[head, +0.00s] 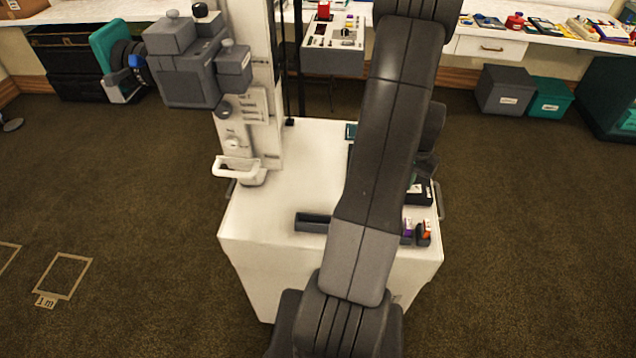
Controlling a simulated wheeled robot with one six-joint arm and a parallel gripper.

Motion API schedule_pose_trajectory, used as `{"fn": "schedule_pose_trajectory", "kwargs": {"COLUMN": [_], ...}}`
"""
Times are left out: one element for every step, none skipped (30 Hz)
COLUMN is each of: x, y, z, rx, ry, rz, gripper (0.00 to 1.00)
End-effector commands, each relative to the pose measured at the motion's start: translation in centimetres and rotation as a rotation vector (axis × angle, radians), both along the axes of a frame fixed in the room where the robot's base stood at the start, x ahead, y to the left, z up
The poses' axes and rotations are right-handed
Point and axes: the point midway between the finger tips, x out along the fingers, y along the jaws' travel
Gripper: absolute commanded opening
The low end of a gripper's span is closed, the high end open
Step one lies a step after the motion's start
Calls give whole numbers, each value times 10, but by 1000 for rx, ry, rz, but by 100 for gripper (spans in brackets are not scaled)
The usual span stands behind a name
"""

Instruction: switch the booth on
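A white booth-like stand (289,179) stands in front of me, a low cabinet with a tall white post (247,90) at its back left. The post carries small labels, a round knob (234,143) and a white cup-like holder (237,168). A grey blocky unit (188,78) with smaller boxes is beside the post. Behind stands a white control panel (333,45) with a red part (323,10) and several small controls. I cannot read the labels or tell any switch's state. My arm rises across the middle and leaves the top edge; my gripper is out of view.
A dark tray (313,223) and small coloured items (426,229) lie on the cabinet top. A white counter with clutter runs along the back. Grey (503,90) and teal (550,98) boxes stand at right. Brown carpet is clear on both sides; a taped square (66,276) lies left.

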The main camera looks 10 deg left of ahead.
Motion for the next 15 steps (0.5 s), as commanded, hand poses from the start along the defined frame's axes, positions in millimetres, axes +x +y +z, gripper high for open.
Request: {"fn": "schedule_pose_trajectory", "kwargs": {"x": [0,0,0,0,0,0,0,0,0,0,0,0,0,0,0], "y": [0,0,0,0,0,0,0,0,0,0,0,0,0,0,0], "z": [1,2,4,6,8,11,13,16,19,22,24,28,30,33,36], "rx": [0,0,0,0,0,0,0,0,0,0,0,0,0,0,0], "ry": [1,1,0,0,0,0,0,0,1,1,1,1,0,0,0], "rz": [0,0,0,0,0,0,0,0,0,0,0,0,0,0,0], "gripper": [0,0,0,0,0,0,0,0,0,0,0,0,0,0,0]}}
